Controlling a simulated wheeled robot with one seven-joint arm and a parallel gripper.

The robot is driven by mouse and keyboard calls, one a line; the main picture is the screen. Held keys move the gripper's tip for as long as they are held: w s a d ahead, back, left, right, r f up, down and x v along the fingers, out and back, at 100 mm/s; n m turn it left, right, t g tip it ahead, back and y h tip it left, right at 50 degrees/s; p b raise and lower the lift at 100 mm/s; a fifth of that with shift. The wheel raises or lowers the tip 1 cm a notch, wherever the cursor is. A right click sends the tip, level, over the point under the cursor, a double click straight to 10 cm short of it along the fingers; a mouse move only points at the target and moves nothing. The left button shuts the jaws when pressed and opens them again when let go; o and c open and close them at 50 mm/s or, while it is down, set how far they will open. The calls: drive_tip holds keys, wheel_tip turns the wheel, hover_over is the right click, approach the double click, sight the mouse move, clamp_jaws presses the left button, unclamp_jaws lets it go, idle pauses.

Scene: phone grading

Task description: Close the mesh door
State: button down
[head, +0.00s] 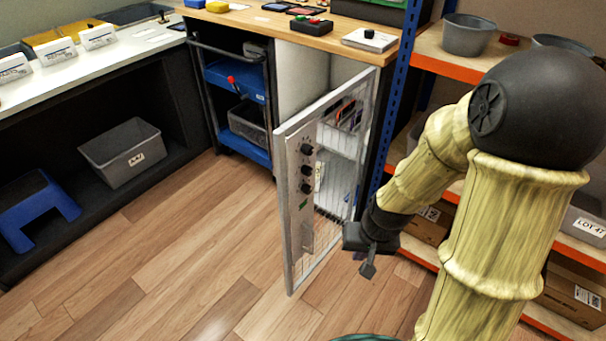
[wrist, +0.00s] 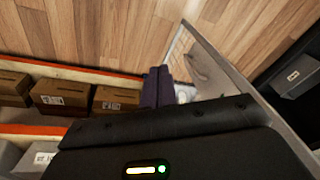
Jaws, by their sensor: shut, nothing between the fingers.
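The mesh door (head: 293,225) has a pale metal frame and stands swung open from the cabinet under the wooden counter. A panel with several black knobs (head: 306,170) is on its near side. My gripper (head: 368,268) is right of the door in the head view, low and pointing down, with its fingers together and empty. In the wrist view the dark fingers (wrist: 159,73) are left of the door's frame (wrist: 235,75), with mesh close by them. I cannot tell whether they touch the door.
An orange-edged shelf rack (head: 470,65) with a blue post (head: 397,95) stands right of the cabinet. Cardboard boxes (wrist: 60,97) sit on its lower shelves. A blue cart (head: 243,135) is left of the cabinet. The wooden floor (head: 190,240) left of the door is clear.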

sight(295, 187)
drive_tip(key=w+a+r+m+t+y+p, duration=0.3)
drive_tip(key=w+r+m+y+p, duration=0.3)
drive_tip(key=w+r+p, duration=0.3)
wheel_tip(295, 187, up, 2)
drive_tip(key=m+t+p, duration=0.1)
drive_tip(key=p, duration=0.2)
drive_tip(key=shift+w+a, duration=0.4)
drive_tip(key=shift+f, duration=0.1)
drive_tip(key=x, duration=0.4)
drive_tip(key=r+b+x, duration=0.1)
drive_tip(key=x, duration=0.2)
drive_tip(key=w+a+x, duration=0.1)
drive_tip(key=x, duration=0.3)
drive_tip(key=shift+w+a+b, duration=0.15)
drive_tip(key=shift+a+b, duration=0.05)
drive_tip(key=shift+b, duration=0.15)
drive_tip(key=shift+w+a, duration=0.4)
drive_tip(key=shift+a, duration=0.2)
drive_tip(key=shift+w, duration=0.2)
